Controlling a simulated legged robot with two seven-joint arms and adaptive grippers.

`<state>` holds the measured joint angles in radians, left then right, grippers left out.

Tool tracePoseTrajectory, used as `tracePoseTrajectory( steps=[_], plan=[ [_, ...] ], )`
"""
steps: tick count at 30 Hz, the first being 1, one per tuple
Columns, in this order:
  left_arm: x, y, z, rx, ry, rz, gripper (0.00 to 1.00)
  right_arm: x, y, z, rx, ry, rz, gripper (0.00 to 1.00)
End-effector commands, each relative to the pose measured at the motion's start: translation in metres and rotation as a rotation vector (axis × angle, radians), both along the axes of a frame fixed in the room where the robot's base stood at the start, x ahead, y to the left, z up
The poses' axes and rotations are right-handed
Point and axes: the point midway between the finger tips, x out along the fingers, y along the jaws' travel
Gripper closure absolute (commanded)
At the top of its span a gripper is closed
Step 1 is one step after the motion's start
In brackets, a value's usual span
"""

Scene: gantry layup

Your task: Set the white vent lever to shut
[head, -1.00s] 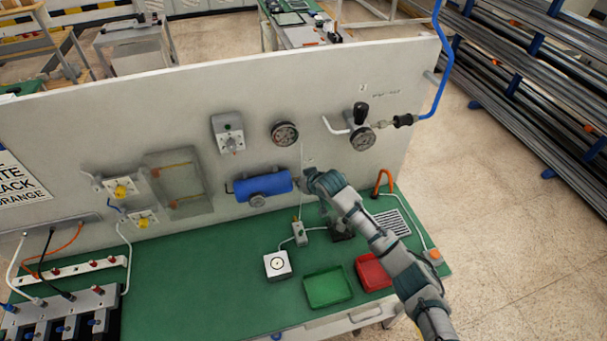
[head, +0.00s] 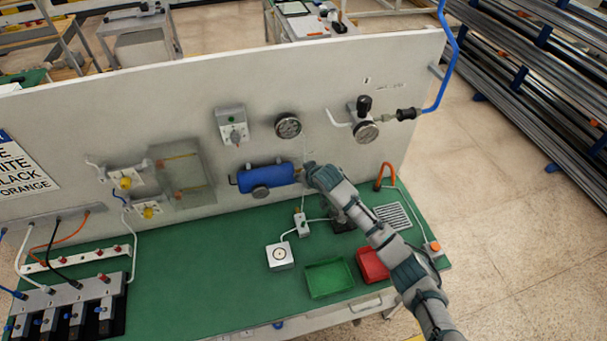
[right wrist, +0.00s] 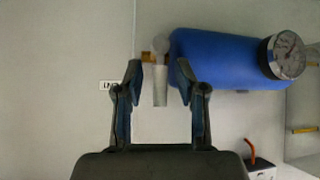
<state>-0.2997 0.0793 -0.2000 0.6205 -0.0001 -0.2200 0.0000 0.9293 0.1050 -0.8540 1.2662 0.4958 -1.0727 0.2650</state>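The white vent lever (right wrist: 160,86) is a short pale bar beside a brass fitting (right wrist: 149,56) at the end of the blue tank. In the right wrist view it lies between my right gripper's two fingers, with a gap visible on both sides. My right gripper (right wrist: 160,72) is open. In the head view, my right gripper (head: 308,171) is at the panel, just right of the blue tank (head: 266,178), and hides the lever. The tank also shows in the right wrist view (right wrist: 215,58). My left gripper is not in view.
A round gauge (right wrist: 284,54) sticks out from the tank. Below on the green bench are a white dial box (head: 280,256), a green tray (head: 329,279) and a red tray (head: 372,265).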

Motion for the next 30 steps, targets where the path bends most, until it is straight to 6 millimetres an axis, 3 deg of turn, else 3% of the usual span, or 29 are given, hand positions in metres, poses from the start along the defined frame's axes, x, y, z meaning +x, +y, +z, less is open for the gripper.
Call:
tracePoseTrajectory(
  steps=[11,21,30],
  plan=[
    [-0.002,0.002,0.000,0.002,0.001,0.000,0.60,-0.007,-0.004,0.012,0.004,-0.007,0.002,0.60],
    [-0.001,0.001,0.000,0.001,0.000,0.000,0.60,-0.054,-0.031,0.061,0.004,-0.007,0.002,0.60],
    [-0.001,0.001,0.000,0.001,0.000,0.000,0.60,-0.074,-0.042,0.082,0.003,-0.002,0.000,0.60]
  ],
)
